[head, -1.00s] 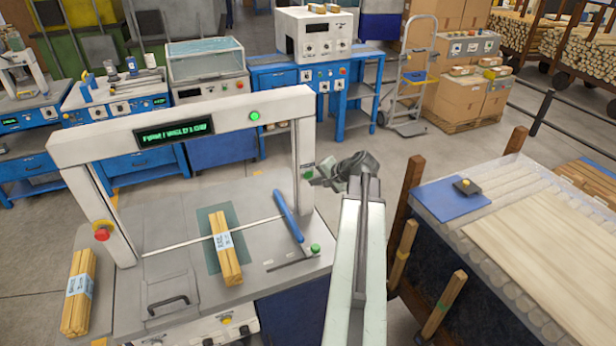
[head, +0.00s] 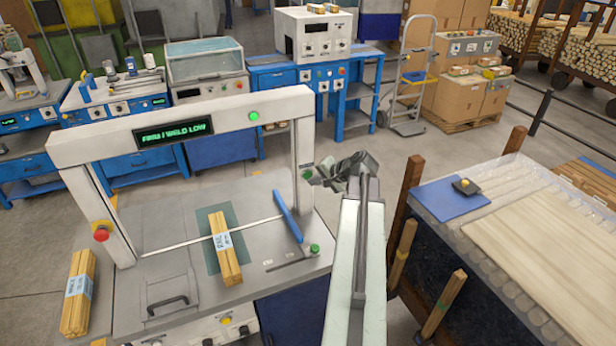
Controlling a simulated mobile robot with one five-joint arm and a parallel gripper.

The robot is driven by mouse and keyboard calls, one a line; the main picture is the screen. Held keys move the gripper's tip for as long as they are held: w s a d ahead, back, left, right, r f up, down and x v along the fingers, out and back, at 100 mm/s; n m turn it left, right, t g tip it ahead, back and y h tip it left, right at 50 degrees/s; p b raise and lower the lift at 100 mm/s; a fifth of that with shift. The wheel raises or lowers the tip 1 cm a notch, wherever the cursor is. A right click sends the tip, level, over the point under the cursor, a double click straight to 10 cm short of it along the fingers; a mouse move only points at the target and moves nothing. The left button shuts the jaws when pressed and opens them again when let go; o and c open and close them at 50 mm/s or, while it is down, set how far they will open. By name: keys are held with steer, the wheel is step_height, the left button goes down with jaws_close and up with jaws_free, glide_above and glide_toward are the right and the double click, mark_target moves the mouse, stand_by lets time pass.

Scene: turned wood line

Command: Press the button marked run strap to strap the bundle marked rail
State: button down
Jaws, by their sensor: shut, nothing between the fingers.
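The bundle marked rail (head: 229,266) is a set of pale wood strips with a white label, lying on the dark green mat of the strapping machine (head: 180,131). A thin strap line crosses the table under the arch at the bundle. Another green button (head: 315,249) is at the table's right edge.
The arch's display (head: 173,132) reads something like "firm / weld low", beside a lit green lamp (head: 254,116). A red stop button (head: 101,236) is on the left post. A blue bar (head: 288,216) lies right of the bundle. Another bundle (head: 77,296) lies at left.

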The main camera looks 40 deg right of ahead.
steer(key=shift+w+d, duration=0.15)
steer(key=shift+w, duration=0.3)
steer(key=shift+w+d, duration=0.1)
steer(key=shift+w, duration=0.25)
stand_by(0.7)
steer(key=shift+s, duration=0.15)
steer(key=shift+s+a, duration=0.3)
steer(key=shift+s, duration=0.3)
steer(key=s, duration=0.1)
steer(key=s+a, duration=0.1)
steer(key=s, duration=0.2)
steer(key=shift+s+a, duration=0.35)
steer(key=shift+a, duration=0.05)
stand_by(0.6)
